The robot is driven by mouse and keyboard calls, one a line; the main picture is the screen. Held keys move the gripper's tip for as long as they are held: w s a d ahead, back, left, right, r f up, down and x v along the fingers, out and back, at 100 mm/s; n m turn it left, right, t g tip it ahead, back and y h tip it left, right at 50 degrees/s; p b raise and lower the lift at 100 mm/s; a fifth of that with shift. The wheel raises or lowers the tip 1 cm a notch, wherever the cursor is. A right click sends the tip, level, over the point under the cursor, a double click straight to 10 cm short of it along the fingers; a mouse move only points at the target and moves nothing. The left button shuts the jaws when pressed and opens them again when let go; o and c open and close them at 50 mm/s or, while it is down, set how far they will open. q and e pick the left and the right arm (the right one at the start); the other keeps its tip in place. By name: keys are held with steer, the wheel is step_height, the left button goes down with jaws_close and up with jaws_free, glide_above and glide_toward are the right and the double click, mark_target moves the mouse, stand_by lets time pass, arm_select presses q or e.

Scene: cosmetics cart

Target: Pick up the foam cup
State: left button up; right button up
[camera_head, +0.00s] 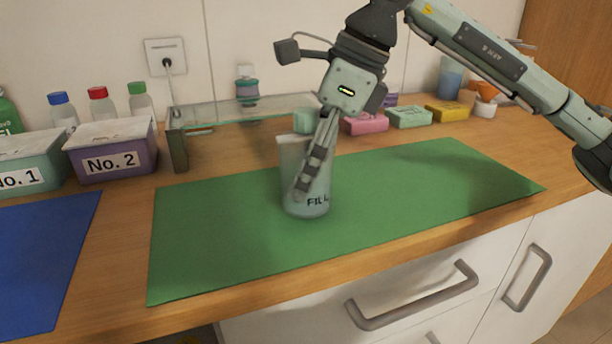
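A pale, translucent cup (291,178) marked "FILL" stands upright on the green mat (400,190), near its middle. This is the only cup on the mat. My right gripper (304,188) comes down from above, and its dark, jointed finger overlaps the right part of the cup. I cannot tell whether that finger is in front of the cup wall or inside it, or whether the fingers grip it. The other finger is hidden. A light teal piece (305,121) shows just behind the cup's rim. My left gripper is not in view.
A purple "No. 2" box (110,162) and a teal "No. 1" box (30,177) stand at left, with capped bottles behind. A glass shelf (230,112) stands behind the mat. Pink (367,123), green (409,117) and yellow (447,112) blocks lie at back right. A blue mat (45,260) lies at left.

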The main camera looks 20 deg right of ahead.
steer(key=c, duration=1.1)
steer(key=shift+r, duration=0.2)
steer(key=shift+c, duration=0.2)
